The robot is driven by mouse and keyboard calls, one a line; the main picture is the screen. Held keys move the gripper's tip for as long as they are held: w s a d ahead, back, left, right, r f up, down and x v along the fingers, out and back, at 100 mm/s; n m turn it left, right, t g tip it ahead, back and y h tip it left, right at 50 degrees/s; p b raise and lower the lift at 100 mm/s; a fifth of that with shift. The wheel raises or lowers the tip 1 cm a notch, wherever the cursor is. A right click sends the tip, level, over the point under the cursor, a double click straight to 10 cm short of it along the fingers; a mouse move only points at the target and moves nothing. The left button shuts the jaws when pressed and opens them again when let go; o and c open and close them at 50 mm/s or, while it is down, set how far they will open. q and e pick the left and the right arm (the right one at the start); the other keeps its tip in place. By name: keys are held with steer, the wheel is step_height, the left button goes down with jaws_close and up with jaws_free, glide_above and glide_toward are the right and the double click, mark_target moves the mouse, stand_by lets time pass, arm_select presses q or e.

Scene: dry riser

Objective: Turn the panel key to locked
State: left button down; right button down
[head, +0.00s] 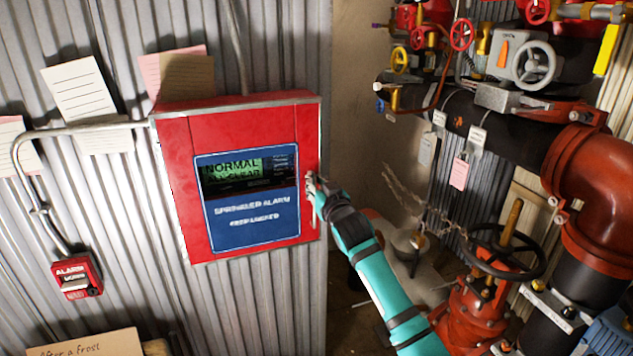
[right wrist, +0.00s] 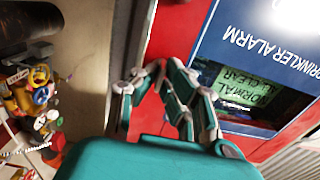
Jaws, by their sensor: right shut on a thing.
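The red alarm panel (head: 180,190) hangs on the corrugated wall, with a blue face lettered "SPRINKLER ALARM" and a green display reading "NORMAL" and a line like "ALL CLEAR". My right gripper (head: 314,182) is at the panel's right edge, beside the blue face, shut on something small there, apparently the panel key. The key itself is hidden by the fingers, so its angle cannot be told. In the right wrist view, the fingers (right wrist: 148,75) meet at the red panel (right wrist: 180,30), near the display. My left gripper is not in view.
Right of the panel stand black and red pipes (head: 595,180), a handwheel (head: 503,250) and small valves. A chain (head: 420,200) hangs near my right arm. A red alarm box (head: 76,276), conduit and paper notes (head: 85,90) are on the wall at left.

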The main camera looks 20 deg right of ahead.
stand_by(0.5)
steer(key=c, duration=1.5)
jaws_free()
steer(key=shift+s, duration=0.1)
steer(key=s, duration=1.1)
steer(key=shift+s+d, duration=0.2)
steer(key=shift+s, duration=0.2)
steer(key=shift+f, duration=0.15)
